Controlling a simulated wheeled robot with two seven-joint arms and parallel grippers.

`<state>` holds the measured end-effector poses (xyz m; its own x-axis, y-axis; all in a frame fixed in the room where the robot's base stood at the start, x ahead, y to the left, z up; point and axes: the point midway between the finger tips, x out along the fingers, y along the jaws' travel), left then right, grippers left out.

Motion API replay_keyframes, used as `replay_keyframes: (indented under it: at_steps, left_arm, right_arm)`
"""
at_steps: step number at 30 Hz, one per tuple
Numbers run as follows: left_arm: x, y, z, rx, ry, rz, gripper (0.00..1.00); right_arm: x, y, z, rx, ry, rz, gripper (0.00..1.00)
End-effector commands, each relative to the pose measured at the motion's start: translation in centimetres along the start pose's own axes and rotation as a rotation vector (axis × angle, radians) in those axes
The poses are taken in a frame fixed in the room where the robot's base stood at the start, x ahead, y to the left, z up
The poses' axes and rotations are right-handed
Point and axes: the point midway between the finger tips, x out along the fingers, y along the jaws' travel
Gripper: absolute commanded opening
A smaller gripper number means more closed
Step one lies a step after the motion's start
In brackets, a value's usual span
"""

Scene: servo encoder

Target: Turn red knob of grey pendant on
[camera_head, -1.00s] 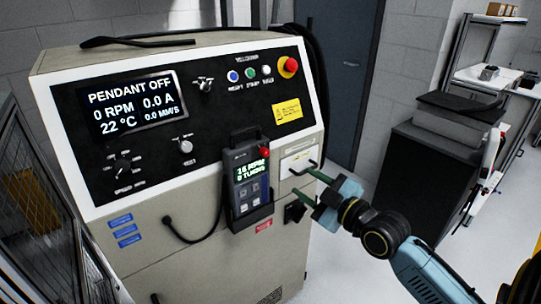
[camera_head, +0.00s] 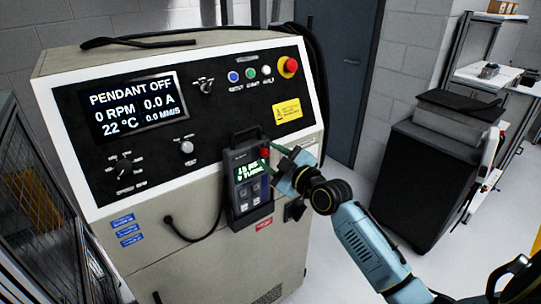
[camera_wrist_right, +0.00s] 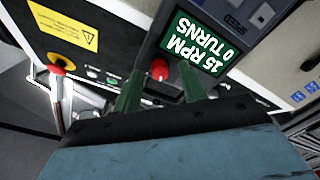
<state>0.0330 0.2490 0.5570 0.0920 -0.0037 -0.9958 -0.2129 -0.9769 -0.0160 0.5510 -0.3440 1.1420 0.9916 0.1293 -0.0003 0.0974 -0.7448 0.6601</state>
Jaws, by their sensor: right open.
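The grey pendant (camera_head: 246,192) sits upright in its holder on the front of the machine cabinet. Its small screen, clearest in the wrist view (camera_wrist_right: 204,45), reads 15 RPM and 0 TURNS. The red knob (camera_head: 265,153) is at the pendant's upper right corner; it also shows in the wrist view (camera_wrist_right: 160,69). My right gripper (camera_head: 268,157) is open at the knob. In the wrist view its green fingers (camera_wrist_right: 160,88) stand on either side of the knob, with visible gaps; exact depth is hard to tell. My left gripper is not in view.
The cabinet's large screen (camera_head: 131,104) reads PENDANT OFF, 0 RPM. A red mushroom button (camera_head: 288,66) is at the panel's upper right. A black cable (camera_head: 190,238) hangs left of the pendant. A dark cabinet (camera_head: 430,170) stands right, with open floor between.

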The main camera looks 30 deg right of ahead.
Motion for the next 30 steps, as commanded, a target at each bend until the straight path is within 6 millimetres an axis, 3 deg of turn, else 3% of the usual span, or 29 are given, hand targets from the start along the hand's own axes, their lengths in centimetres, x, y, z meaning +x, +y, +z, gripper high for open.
replay_keyframes:
  at_steps: [12, 21, 30]
  left_arm:
    - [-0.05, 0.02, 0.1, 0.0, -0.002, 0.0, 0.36]
    - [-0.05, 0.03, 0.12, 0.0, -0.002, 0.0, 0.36]
    - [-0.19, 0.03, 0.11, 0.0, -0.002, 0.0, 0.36]
  right_arm:
    - [0.72, -0.02, -0.01, 0.0, 0.0, 0.0, 0.41]
    - [0.7, -0.02, 0.0, 0.0, 0.0, 0.0, 0.01]
    - [0.7, 0.0, 0.0, 0.026, 0.0, 0.0, 0.0]
